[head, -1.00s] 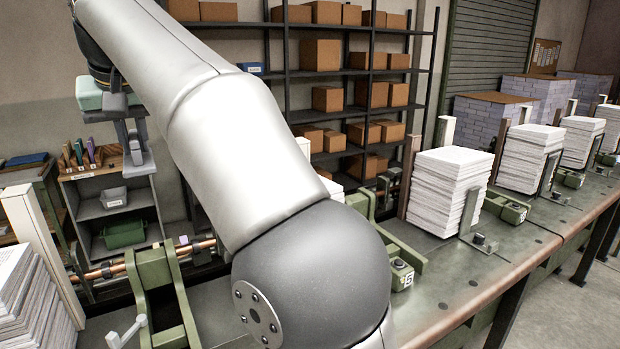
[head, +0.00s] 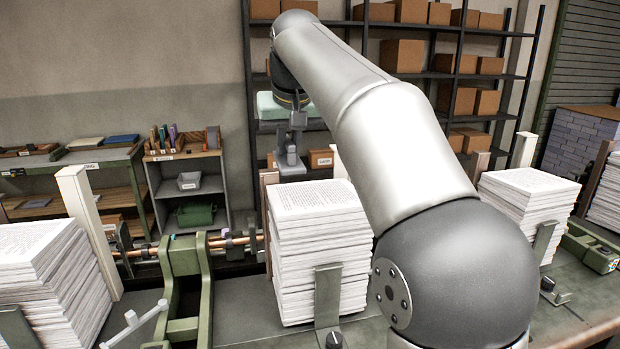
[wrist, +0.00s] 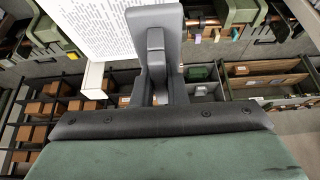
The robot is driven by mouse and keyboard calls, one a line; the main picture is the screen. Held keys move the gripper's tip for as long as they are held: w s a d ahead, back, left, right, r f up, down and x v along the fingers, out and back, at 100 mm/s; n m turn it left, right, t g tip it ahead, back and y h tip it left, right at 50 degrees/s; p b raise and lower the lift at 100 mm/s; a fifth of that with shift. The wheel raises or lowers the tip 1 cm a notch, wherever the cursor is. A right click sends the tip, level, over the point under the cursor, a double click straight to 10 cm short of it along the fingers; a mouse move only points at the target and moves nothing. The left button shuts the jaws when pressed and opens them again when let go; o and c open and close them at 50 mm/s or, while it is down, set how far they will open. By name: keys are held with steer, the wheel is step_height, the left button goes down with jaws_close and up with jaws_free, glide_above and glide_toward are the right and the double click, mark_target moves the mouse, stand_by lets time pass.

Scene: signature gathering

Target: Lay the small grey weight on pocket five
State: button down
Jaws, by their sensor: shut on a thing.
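My gripper (head: 291,148) is shut on the small grey weight (head: 291,168), which hangs upright just beyond the back edge of the middle paper stack (head: 320,240) in the head view. In the wrist view the weight (wrist: 153,22) shows as a grey slab between the fingers, overlapping the right edge of a printed page (wrist: 105,25). I cannot tell the exact gap between the weight and the paper. No readable number shows which pocket this stack is in.
Another stack (head: 45,275) stands at left beside a white post (head: 88,230), and one (head: 525,205) at right. Shelves with boxes (head: 404,57) line the wall.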

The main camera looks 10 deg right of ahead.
steer(key=d+f, duration=0.1)
steer(key=w+d+f, duration=0.1)
steer(key=f, duration=0.1)
steer(key=d+f, duration=0.1)
steer(key=shift+w+d+f, duration=0.35)
steer(key=shift+w+f, duration=0.05)
steer(key=f, duration=0.3)
steer(key=shift+w+d+p, duration=0.15)
steer(key=shift+d+p, duration=0.2)
steer(key=shift+f, duration=0.4)
steer(key=shift+f, duration=0.15)
steer(key=shift+f, duration=0.1)
steer(key=c, duration=1.5)
jaws_free()
steer(key=shift+o, duration=0.2)
